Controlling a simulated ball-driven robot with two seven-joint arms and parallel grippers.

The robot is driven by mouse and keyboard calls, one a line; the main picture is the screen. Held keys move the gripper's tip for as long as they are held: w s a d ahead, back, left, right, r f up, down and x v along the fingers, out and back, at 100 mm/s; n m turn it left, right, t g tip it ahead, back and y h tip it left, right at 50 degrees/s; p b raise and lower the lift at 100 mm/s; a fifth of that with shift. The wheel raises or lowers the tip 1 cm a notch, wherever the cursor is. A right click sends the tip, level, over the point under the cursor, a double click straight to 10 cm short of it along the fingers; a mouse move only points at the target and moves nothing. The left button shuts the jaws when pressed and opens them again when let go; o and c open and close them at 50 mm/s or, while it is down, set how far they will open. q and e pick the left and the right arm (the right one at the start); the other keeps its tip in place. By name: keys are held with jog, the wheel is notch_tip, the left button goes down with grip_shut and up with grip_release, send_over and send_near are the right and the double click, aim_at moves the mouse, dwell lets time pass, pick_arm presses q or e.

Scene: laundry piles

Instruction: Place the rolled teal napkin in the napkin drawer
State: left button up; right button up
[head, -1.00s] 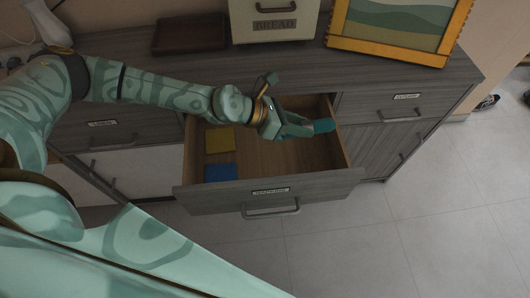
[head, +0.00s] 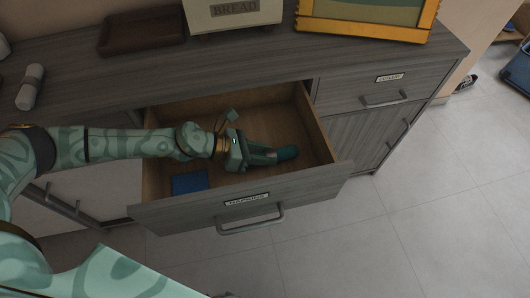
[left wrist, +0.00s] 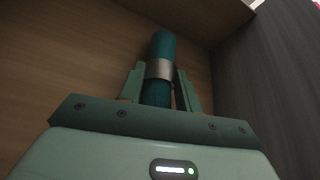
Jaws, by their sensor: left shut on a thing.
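The rolled teal napkin (head: 288,153) is held in my left gripper (head: 268,156), within the outline of the open napkin drawer (head: 180,214). In the left wrist view the napkin (left wrist: 162,46) is a teal roll with a silver ring (left wrist: 160,69), and the two fingers close on either side of it. Its free end points away from the gripper, towards the drawer's right side. It is low over the wooden drawer floor; I cannot tell whether it touches. The drawer's front label reads as napkins. My right gripper is not in view.
A blue folded cloth (head: 189,183) lies in the drawer's left front. On the counter are a pale roll (head: 31,86), a dark tray (head: 142,31), a bread box (head: 234,12) and a yellow picture frame (head: 367,29). The cutlery drawer (head: 372,94) on the right is shut.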

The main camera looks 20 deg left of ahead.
pick_arm(q)
jog(key=shift+r, duration=0.2)
jog(key=shift+f, duration=0.2)
jog(key=o, duration=1)
jog(key=shift+c, duration=0.2)
jog(key=shift+s+a+r, duration=0.1)
jog(key=shift+a+r, duration=0.05)
jog(key=shift+r, duration=0.15)
jog(key=p+v, duration=0.2)
jog(key=v, duration=0.9)
jog(key=shift+s+a+r, duration=0.15)
jog(key=shift+a, duration=0.05)
